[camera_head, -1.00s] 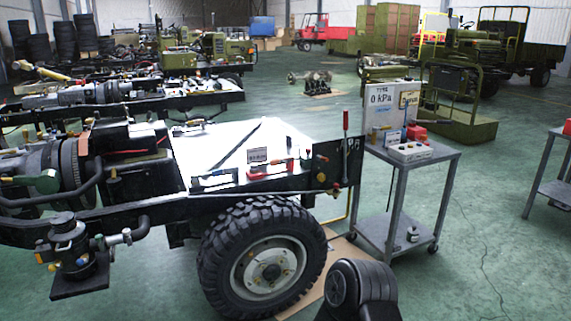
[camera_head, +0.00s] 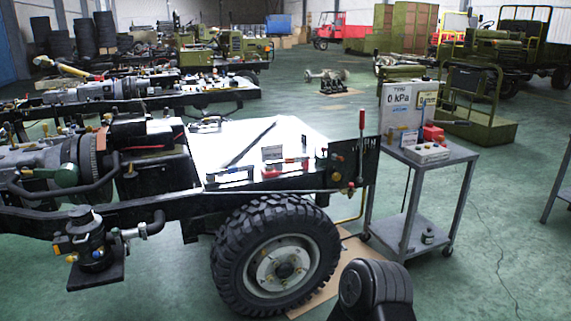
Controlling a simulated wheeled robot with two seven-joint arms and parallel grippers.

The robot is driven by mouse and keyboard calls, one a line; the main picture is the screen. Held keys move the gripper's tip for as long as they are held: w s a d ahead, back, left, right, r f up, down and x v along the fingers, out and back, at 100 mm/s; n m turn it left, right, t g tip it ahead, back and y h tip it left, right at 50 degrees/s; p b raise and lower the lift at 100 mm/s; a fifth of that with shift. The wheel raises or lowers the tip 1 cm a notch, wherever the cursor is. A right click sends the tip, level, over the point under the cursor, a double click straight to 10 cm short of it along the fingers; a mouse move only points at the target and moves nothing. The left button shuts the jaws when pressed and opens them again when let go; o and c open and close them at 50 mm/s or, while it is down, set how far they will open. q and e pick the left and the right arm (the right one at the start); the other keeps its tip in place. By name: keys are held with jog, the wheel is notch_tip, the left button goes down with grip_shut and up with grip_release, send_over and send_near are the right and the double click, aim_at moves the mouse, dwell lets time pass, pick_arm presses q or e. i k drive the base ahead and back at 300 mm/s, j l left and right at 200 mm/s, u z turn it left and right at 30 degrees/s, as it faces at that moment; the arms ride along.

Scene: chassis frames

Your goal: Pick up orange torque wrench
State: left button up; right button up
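I cannot make out for sure an orange torque wrench. A long tool with a red-orange handle (camera_head: 362,119) stands upright at the right end of the near chassis. A small red-orange item (camera_head: 280,170) lies on the chassis edge, behind the front wheel. A long dark bar (camera_head: 249,144) lies on the white top. Neither gripper shows; only a black, rounded link of mine shows at the bottom, right of the wheel.
The near chassis (camera_head: 165,210) with its big tyre (camera_head: 235,258) fills the left and middle. A grey cart (camera_head: 462,155) with a gauge board (camera_head: 396,110) and a red box (camera_head: 433,134) stands to its right. Green floor is free at the lower right.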

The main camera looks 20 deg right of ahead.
aim_at(269, 167)
jog(key=i+l+z, duration=0.25)
jog(key=i+l, duration=0.15)
jog(key=l, duration=0.2)
jog(key=i+l+z, duration=0.25)
jog(key=i+l, duration=0.2)
jog(key=l+u, duration=0.1)
jog(key=u, duration=0.25)
jog(key=l+u, duration=0.1)
jog(key=u, duration=0.3)
jog(key=i+l+u, duration=0.35)
jog(key=l+u, duration=0.15)
jog(key=l, duration=0.2)
jog(key=i+l+u, duration=0.1)
jog(key=l+u, duration=0.15)
jog(key=l, duration=0.2)
jog(key=i+l+u, duration=0.2)
jog(key=l, duration=1.1)
jog(key=i+l+u, duration=0.15)
jog(key=l, duration=0.75)
jog(key=i, duration=0.2)
